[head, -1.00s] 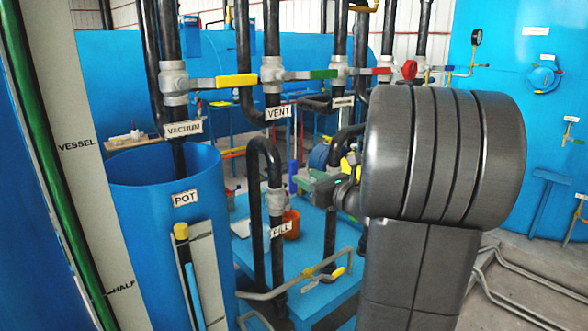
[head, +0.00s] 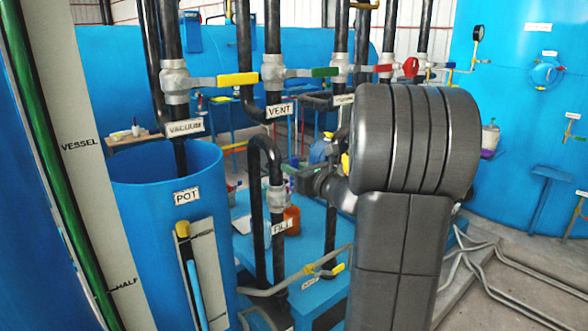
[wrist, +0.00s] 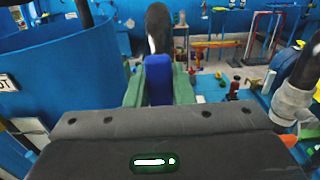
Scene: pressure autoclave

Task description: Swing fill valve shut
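The fill valve (head: 276,199) is a grey body on a black vertical pipe, right of the blue pot, with a FILL label (head: 282,226) below it. My gripper (head: 299,177) is just right of and slightly above the valve body. In the wrist view, the blue handle (wrist: 158,80) sits between the green fingers of my gripper (wrist: 158,92), which appear to touch it on both sides. A black pipe (wrist: 158,28) shows beyond the handle. In the head view, my gripper and wrist hide the handle, so its angle is unclear.
The blue pot (head: 165,160) stands close on the left. The black gooseneck pipe (head: 262,142) rises beside the valve. Vacuum (head: 175,82) and vent (head: 271,72) valves are above. A blue plinth (head: 325,290) and an orange container (head: 292,220) are behind and below.

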